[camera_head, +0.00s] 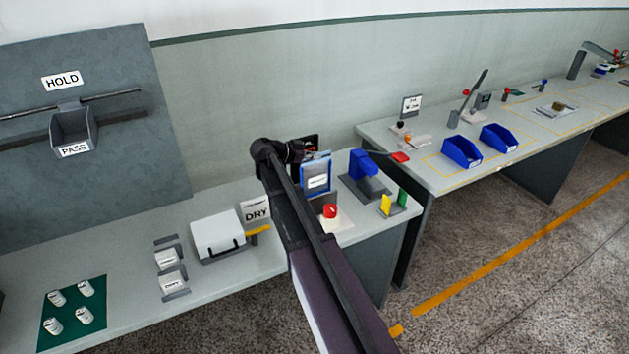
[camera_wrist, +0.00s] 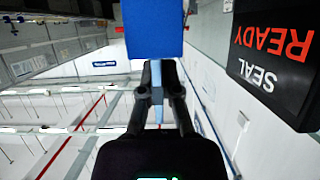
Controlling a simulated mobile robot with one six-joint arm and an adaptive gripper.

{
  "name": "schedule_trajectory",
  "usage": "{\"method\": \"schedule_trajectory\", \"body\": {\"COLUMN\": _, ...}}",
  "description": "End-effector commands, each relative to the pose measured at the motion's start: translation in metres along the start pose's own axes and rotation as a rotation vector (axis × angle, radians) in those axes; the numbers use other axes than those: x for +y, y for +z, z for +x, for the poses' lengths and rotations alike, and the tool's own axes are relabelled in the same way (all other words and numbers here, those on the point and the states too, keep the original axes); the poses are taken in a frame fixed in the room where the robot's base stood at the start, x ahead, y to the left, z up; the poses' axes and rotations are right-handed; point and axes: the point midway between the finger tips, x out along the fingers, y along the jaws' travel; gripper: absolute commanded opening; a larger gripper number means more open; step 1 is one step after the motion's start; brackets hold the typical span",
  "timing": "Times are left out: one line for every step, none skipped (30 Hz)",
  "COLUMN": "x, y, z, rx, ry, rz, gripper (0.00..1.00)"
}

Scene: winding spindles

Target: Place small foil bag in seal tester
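My gripper (camera_wrist: 157,82) is closed to a narrow gap in the wrist view, with a thin blue-grey strip between its fingers. The strip looks like the edge of the small foil bag (camera_wrist: 158,105). A flat blue panel (camera_wrist: 153,28) lies just beyond the fingertips; whether they touch it I cannot tell. The seal tester's black display (camera_wrist: 272,58) reads SEAL READY on the right. In the head view, a blue-framed panel with a white label (camera_head: 317,181) stands beside my wrist. My arm hides my fingertips there.
A red button (camera_head: 331,211) is in front of the blue-framed panel. A blue device (camera_head: 367,173) with a red-ended lever stands to its right, near yellow and green plates (camera_head: 394,203). A white box (camera_head: 217,236) and DRY sign (camera_head: 255,212) stand left. Blue bins (camera_head: 462,152) occupy the far bench.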

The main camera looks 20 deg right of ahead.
Motion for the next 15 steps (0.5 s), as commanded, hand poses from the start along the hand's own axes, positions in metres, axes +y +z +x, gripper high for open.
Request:
{"method": "schedule_trajectory", "body": {"x": 0.0, "y": 0.009, "z": 0.004, "rx": 0.0, "ry": 0.0, "rz": 0.0, "gripper": 0.0}}
{"method": "schedule_trajectory", "body": {"x": 0.0, "y": 0.012, "z": 0.005, "rx": 0.0, "ry": 0.0, "rz": 0.0, "gripper": 0.0}}
{"method": "schedule_trajectory", "body": {"x": 0.0, "y": 0.016, "z": 0.007, "rx": 0.0, "ry": 0.0, "rz": 0.0, "gripper": 0.0}}
{"method": "schedule_trajectory", "body": {"x": 0.0, "y": 0.018, "z": 0.008, "rx": 0.0, "ry": 0.0, "rz": 0.0, "gripper": 0.0}}
{"method": "schedule_trajectory", "body": {"x": 0.0, "y": 0.021, "z": 0.009, "rx": 0.0, "ry": 0.0, "rz": 0.0, "gripper": 0.0}}
{"method": "schedule_trajectory", "body": {"x": 0.0, "y": 0.023, "z": 0.01, "rx": 0.0, "ry": 0.0, "rz": 0.0, "gripper": 0.0}}
{"method": "schedule_trajectory", "body": {"x": 0.0, "y": 0.025, "z": 0.011, "rx": 0.0, "ry": 0.0, "rz": 0.0, "gripper": 0.0}}
{"method": "schedule_trajectory", "body": {"x": 0.0, "y": 0.026, "z": 0.011, "rx": 0.0, "ry": 0.001, "rz": 0.0, "gripper": 0.0}}
{"method": "schedule_trajectory", "body": {"x": 0.0, "y": 0.028, "z": 0.012, "rx": 0.0, "ry": 0.001, "rz": 0.0, "gripper": 0.0}}
{"method": "schedule_trajectory", "body": {"x": 0.0, "y": 0.029, "z": 0.013, "rx": 0.0, "ry": 0.001, "rz": 0.0, "gripper": 0.0}}
{"method": "schedule_trajectory", "body": {"x": 0.0, "y": 0.03, "z": 0.013, "rx": 0.0, "ry": 0.001, "rz": 0.0, "gripper": 0.0}}
{"method": "schedule_trajectory", "body": {"x": 0.0, "y": 0.03, "z": 0.013, "rx": 0.0, "ry": 0.001, "rz": 0.0, "gripper": 0.0}}
{"method": "schedule_trajectory", "body": {"x": 0.0, "y": 0.03, "z": 0.013, "rx": 0.0, "ry": 0.001, "rz": 0.0, "gripper": 0.0}}
{"method": "schedule_trajectory", "body": {"x": 0.0, "y": 0.031, "z": 0.013, "rx": 0.0, "ry": 0.001, "rz": 0.0, "gripper": 0.0}}
{"method": "schedule_trajectory", "body": {"x": 0.0, "y": 0.03, "z": 0.013, "rx": 0.0, "ry": 0.001, "rz": 0.0, "gripper": 0.0}}
